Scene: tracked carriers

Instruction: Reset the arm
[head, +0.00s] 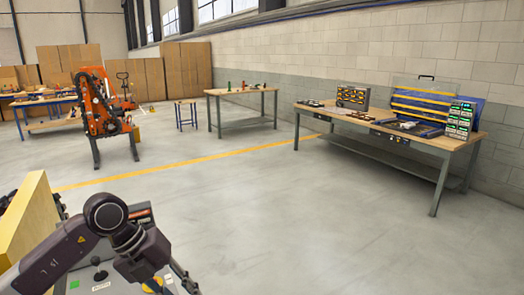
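One dark grey-purple arm comes in from the lower left. It bends at a round joint near the bottom of the head view. Its far end, my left gripper (184,278), points down to the right at the bottom edge. The fingers are small and partly cut off, so I cannot tell whether they are open or shut. It is above or beside a grey control panel (88,274) with a black knob and a green label; the arm hides part of the panel. My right gripper is out of view.
A yellow board (27,220) stands close at the left. An orange tracked machine (103,112) stands farther back. A workbench (405,138) with equipment is at the right, and a smaller table (243,92) is at the back. The grey floor (300,225) between is clear.

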